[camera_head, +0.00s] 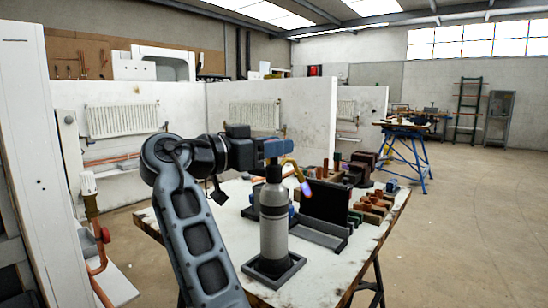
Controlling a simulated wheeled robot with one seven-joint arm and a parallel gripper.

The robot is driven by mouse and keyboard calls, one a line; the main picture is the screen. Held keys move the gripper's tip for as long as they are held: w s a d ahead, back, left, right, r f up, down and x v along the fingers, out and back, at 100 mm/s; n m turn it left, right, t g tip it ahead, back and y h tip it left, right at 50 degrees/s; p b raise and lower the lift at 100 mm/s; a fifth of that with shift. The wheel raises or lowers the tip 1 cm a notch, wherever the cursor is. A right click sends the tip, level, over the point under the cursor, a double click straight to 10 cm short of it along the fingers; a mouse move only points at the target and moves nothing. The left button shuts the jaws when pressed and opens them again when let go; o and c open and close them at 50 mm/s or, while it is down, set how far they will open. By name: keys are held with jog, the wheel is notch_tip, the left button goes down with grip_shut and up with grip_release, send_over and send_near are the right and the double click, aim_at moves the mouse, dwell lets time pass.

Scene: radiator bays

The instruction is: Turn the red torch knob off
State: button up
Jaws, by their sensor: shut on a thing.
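The torch (274,222) is a grey cylinder standing upright in a dark square base on the worktable. A bent brass nozzle (293,164) comes off its top to the right. A small bright orange and purple flame (305,187) shows at the nozzle's end. My gripper (278,149) reaches in from the left at the very top of the torch. Its blue-grey fingers are shut at the torch head. The red knob itself does not show; the fingers hide it there.
The white worktable (315,277) carries a dark upright panel (326,202) right of the torch, with several small blocks and copper fittings behind. A red valve handle (104,235) sits on a copper pipe at left.

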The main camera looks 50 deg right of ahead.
jog(key=m+g, duration=0.1)
jog(key=m+g+y, duration=0.1)
jog(key=g, duration=0.1)
jog(key=m+g+y+b, duration=0.1)
jog(key=g, duration=0.1)
jog(key=shift+d+f, duration=0.1)
jog(key=shift+f, duration=0.2)
jog(key=shift+m+g+y, duration=0.8)
jog(key=shift+m+g, duration=0.1)
jog(key=shift+g, duration=0.3)
jog(key=shift+f, duration=0.1)
